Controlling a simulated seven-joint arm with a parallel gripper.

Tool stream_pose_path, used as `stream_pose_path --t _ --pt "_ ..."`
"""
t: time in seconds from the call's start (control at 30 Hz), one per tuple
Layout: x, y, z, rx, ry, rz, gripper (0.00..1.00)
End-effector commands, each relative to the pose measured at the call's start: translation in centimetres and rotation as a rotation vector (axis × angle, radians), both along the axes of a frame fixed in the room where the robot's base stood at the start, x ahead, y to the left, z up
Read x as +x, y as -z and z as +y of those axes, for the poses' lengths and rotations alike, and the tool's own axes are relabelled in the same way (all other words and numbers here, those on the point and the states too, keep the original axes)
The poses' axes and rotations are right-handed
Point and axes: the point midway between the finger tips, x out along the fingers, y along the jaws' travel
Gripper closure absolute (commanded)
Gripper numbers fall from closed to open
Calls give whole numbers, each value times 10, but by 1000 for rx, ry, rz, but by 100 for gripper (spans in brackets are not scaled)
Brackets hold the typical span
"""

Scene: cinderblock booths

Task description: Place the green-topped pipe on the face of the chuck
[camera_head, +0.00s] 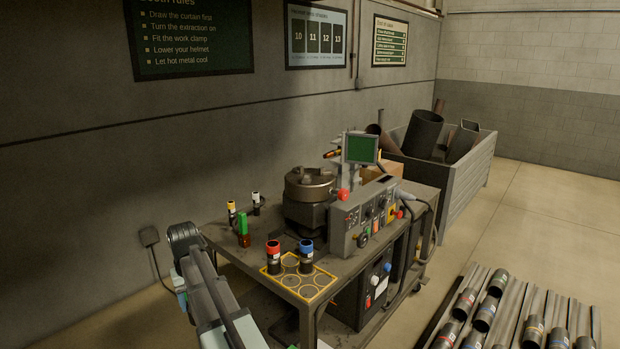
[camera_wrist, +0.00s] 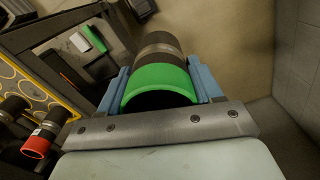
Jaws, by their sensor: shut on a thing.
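In the wrist view my gripper (camera_wrist: 160,88) is shut on the green-topped pipe (camera_wrist: 159,77), a dark tube with a bright green band at its near end and a paler ring further along. The blue fingers press on either side of the band. In the head view my arm crosses the lower left, but the grip on the pipe cannot be made out there. The chuck (camera_head: 310,184) is a round grey metal disc with jaws, on a dark base on the workbench. No pipe stands on its face. I cannot make out the chuck in the wrist view.
A yellow-rimmed rack (camera_head: 310,295) at the bench's front holds a red-topped pipe (camera_head: 273,257) and a blue-topped pipe (camera_head: 306,256). White- and yellow-topped items and a green item (camera_head: 242,223) stand behind. A control box (camera_head: 365,215) with a screen is right of the chuck.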

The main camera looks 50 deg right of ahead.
Motion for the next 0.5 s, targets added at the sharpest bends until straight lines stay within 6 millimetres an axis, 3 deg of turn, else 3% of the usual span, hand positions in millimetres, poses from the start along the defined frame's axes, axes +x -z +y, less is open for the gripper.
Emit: stream_pose_path --t 0.3,0.5 --pt "33 -7 45 -1 -43 -2 87" --pt "67 -27 37 -1 19 -2 87"
